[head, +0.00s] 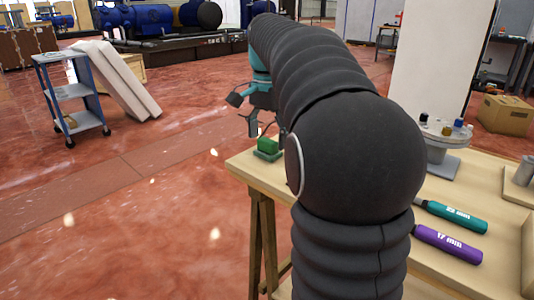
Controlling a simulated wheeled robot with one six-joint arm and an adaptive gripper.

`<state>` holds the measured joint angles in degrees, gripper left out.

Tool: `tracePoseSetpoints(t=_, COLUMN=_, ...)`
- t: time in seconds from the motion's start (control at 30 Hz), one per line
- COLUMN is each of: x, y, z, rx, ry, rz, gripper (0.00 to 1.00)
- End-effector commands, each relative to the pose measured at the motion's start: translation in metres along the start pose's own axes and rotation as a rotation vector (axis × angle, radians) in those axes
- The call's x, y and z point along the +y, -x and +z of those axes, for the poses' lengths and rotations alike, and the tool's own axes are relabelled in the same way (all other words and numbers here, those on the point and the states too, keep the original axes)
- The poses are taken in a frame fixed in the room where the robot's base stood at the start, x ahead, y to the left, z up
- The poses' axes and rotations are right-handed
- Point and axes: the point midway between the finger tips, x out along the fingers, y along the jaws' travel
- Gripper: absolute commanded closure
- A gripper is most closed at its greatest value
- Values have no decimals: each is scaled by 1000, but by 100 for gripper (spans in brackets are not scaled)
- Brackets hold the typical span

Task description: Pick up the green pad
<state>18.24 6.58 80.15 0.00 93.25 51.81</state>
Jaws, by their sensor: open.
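The green pad (268,145) is a small green block near the left corner of the wooden table (240,166). It sits on a small grey-green base (267,156). My gripper (264,127) is open, just above the pad, with its fingers pointing down. My own arm fills the middle of the head view and hides much of the table and the area right of the pad. I cannot tell whether a finger touches the pad.
A teal-handled tool (452,215) and a purple-handled tool (449,243) lie on the table at right. A round grey stand (437,150) with small bottles is behind them. A blue cart (72,92) stands on the floor at left. Floor left of the table is clear.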

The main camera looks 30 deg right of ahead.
Motion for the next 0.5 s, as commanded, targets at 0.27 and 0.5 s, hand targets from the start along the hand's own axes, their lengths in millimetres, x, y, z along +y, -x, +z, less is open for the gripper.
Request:
tracePoseSetpoints(t=0.27, x=0, y=-15, z=0, rx=0, ry=0, rz=0, gripper=17)
tracePoseSetpoints(t=0.5, x=0, y=-14, z=0, rx=0, ry=0, rz=0, gripper=44)
